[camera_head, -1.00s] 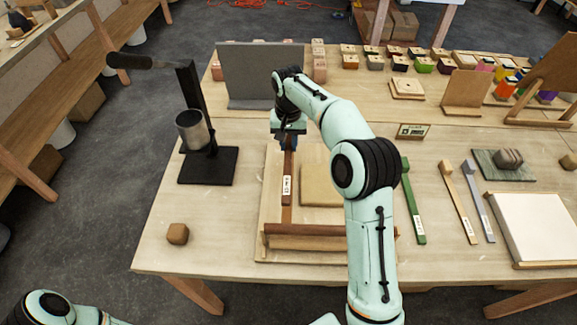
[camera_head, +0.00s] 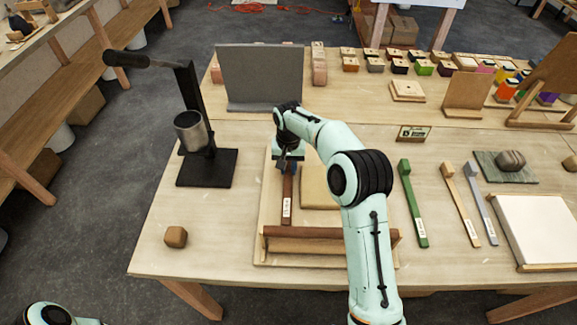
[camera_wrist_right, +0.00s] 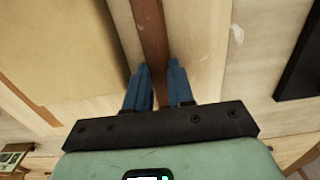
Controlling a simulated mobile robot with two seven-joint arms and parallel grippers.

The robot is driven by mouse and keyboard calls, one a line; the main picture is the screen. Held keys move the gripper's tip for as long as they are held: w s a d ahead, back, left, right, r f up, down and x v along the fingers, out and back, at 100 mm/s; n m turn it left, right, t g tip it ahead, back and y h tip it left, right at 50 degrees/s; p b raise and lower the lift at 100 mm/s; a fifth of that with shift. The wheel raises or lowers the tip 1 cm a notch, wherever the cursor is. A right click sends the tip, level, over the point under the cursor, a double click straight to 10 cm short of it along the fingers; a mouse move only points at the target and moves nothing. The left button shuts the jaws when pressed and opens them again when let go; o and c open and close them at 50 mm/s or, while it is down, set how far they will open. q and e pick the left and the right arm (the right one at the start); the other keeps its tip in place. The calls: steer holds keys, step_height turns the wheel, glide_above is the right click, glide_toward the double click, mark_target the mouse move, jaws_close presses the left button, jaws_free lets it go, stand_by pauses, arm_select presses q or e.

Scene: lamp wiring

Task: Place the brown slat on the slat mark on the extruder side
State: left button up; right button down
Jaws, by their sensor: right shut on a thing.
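The brown slat (camera_head: 287,210) with a white label lies lengthwise on or just above the wooden board (camera_head: 262,212), left of the tan slab (camera_head: 318,187). Its near end is close to the rolling pin. My right gripper (camera_head: 288,166) is shut on the slat's far part. In the right wrist view the slat (camera_wrist_right: 150,40) runs between the blue fingers (camera_wrist_right: 160,88). I cannot tell whether it touches the board. The extruder (camera_head: 192,130), black with a grey cylinder, stands to the left. I cannot make out the slat mark. My left gripper is out of view.
A rolling pin (camera_head: 310,233) lies across the board's front. A grey upright panel (camera_head: 261,75) stands behind. A small brown block (camera_head: 176,237) sits at front left. Green, tan and grey tools (camera_head: 413,205) lie to the right. Bare table separates the extruder from the board.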

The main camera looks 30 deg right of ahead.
steer(key=shift+f, duration=0.1)
steer(key=c, duration=1)
jaws_free()
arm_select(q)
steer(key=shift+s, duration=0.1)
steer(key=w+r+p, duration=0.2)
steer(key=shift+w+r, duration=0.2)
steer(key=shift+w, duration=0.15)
arm_select(e)
step_height(320, 180, up, 12)
steer(key=shift+r, duration=0.15)
